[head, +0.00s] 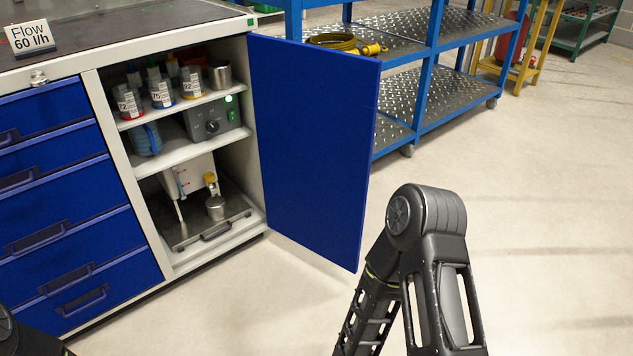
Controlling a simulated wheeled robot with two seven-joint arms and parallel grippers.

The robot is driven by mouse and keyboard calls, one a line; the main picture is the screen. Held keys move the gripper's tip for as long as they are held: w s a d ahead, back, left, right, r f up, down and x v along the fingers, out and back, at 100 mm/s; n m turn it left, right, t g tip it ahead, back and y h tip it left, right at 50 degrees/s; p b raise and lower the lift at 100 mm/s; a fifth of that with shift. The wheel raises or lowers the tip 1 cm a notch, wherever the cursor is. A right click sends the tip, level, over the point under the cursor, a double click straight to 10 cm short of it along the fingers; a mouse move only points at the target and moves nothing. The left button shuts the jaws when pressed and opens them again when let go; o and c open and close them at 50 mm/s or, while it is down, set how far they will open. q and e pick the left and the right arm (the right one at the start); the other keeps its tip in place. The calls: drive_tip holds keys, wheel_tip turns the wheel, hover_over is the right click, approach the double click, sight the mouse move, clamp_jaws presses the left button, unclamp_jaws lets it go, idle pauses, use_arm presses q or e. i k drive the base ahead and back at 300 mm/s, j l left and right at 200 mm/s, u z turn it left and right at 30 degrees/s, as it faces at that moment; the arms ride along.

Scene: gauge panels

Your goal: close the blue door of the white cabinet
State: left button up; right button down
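The white cabinet (257,217) stands at the left with its shelf compartment exposed. Its blue door (314,150) is swung wide open, hinged on the right side of the opening and reaching out toward the right. A small dark part of my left arm shows at the bottom left corner; the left gripper is not visible.
Bottles, a grey device (212,118) and metal containers fill the cabinet shelves. Blue drawers (70,230) are left of the opening. A blue rack (430,85) with metal shelves stands behind the door. A "Flow 60 l/h" sign (30,37) sits on the worktop. Floor around the door is clear.

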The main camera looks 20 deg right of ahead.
sight(315, 111)
drive_tip(key=k, duration=1.1)
drive_tip(key=u, duration=1.65)
drive_tip(key=k+l, duration=0.1)
drive_tip(key=l, duration=3.75)
drive_tip(key=k+l, duration=0.15)
drive_tip(key=l, duration=1.75)
drive_tip(key=k, duration=0.65)
drive_tip(key=z, duration=1.55)
